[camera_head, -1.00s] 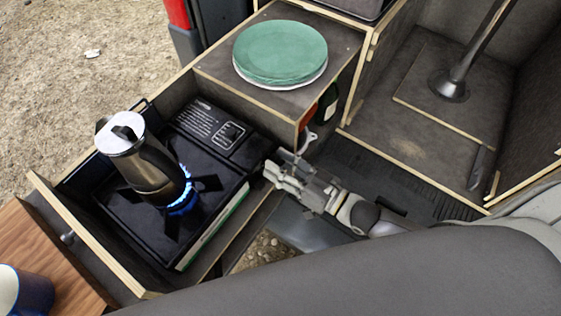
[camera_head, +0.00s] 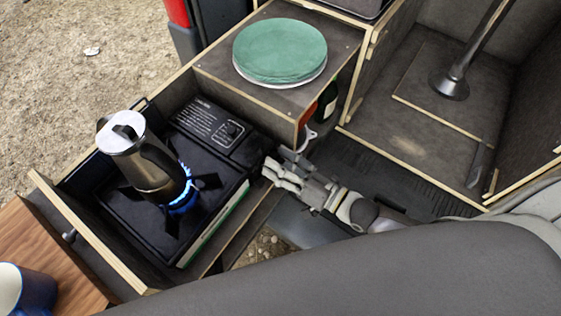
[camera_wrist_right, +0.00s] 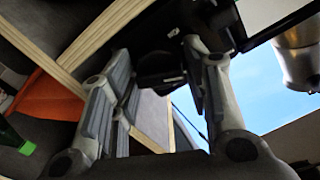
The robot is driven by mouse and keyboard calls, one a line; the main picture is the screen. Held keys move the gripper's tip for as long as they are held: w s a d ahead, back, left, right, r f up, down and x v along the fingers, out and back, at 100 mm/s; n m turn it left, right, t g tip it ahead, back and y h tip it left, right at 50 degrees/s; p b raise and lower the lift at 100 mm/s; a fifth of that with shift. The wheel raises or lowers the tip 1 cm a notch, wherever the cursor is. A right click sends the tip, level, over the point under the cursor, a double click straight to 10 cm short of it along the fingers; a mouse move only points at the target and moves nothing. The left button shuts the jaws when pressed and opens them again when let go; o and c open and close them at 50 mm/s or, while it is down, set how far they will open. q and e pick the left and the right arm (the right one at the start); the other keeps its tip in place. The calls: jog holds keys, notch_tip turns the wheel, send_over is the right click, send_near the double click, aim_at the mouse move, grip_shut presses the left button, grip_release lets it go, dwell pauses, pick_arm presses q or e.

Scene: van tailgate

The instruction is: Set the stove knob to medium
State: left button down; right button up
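The black stove (camera_head: 205,225) sits in an open wooden drawer at the left, with a silver moka pot (camera_head: 152,172) over a blue flame (camera_head: 183,203). My right gripper (camera_head: 273,167) is just right of the stove, apart from the knob, with fingers spread and empty. My left gripper is not seen.
Green plates (camera_head: 280,52) lie stacked on the cabinet top (camera_head: 213,62) behind the stove. A dark bottle (camera_head: 327,100) is beside that cabinet. A blue mug (camera_head: 37,290) stands on a wooden surface at the lower left. A grey seat back (camera_head: 400,270) fills the front right.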

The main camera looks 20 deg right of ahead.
jog(key=v, duration=1.2)
dwell(0.6)
